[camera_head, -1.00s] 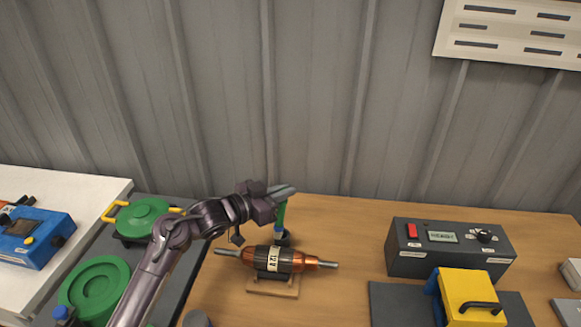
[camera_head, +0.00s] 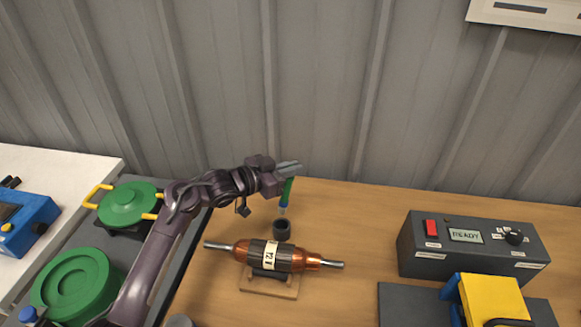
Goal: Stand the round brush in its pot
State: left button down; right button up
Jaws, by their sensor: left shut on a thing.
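My left gripper (camera_head: 289,167) is shut on the round brush (camera_head: 287,190), which has a green handle and a blue band. The brush hangs nearly upright, tip down. A small dark round pot (camera_head: 282,231) stands on the wooden bench below it. The brush tip shows just above the pot's rim in the picture, with a small gap; exact height and depth are hard to tell. My right gripper is not in view.
A copper-wound rotor (camera_head: 275,257) lies on a wooden stand (camera_head: 268,283) just in front of the pot. A grey tester box (camera_head: 470,248) and a yellow-and-blue device (camera_head: 492,297) stand at right. Green round lids (camera_head: 128,203) are at left. Bare bench (camera_head: 355,225) lies right of the pot.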

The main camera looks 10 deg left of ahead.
aim_at(290, 187)
pick_arm(q)
notch_tip(290, 187, down, 3)
jog(key=shift+w+r+b, duration=0.1)
jog(key=shift+r+b, duration=0.05)
jog(key=shift+b, duration=0.75)
jog(key=shift+f+b, duration=0.8)
jog(key=shift+f, duration=0.15)
jog(key=shift+f+b, duration=0.55)
jog(key=shift+f, duration=0.4)
jog(key=shift+f+b, duration=0.35)
jog(key=shift+f, duration=0.4)
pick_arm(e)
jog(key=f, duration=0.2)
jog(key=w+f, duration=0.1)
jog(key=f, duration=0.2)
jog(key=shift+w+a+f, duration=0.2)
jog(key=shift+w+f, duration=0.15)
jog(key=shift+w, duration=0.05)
